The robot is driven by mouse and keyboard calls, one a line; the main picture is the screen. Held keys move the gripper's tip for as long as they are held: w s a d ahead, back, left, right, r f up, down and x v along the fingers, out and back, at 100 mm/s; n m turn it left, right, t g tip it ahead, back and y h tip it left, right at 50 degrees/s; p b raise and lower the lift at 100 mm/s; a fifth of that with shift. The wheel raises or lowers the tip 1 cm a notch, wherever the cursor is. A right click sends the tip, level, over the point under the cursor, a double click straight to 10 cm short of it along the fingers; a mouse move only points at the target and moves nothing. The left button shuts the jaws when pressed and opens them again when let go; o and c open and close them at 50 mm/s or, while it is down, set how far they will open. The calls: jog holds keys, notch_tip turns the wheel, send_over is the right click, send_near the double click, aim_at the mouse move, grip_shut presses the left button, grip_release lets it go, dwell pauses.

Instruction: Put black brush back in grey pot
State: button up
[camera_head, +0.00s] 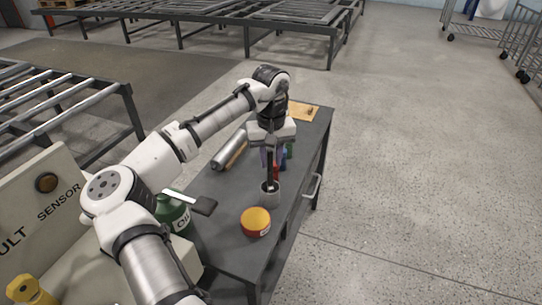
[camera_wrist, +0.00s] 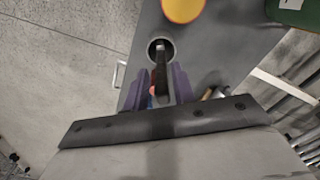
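My gripper (camera_head: 271,158) points down over the grey pot (camera_head: 269,197) on the dark table. A long black brush (camera_head: 270,172) stands upright between my two purple fingers. Its lower end reaches the pot's mouth. The wrist view shows the black brush (camera_wrist: 162,72) between the fingers of my gripper (camera_wrist: 161,84), with its far end at the round opening of the grey pot (camera_wrist: 151,49). I cannot tell whether the fingers press on the brush or stand slightly apart from it, nor how deep its end sits.
A yellow-topped red tin (camera_head: 256,222) stands in front of the pot. A green oil can (camera_head: 173,212) and a black flat-headed tool with a white handle (camera_head: 204,205) are to the left. Red and blue items and a silver cylinder (camera_head: 228,150) lie behind. The table's right edge is close.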

jog(key=shift+o, duration=1.2)
jog(key=shift+r, duration=0.1)
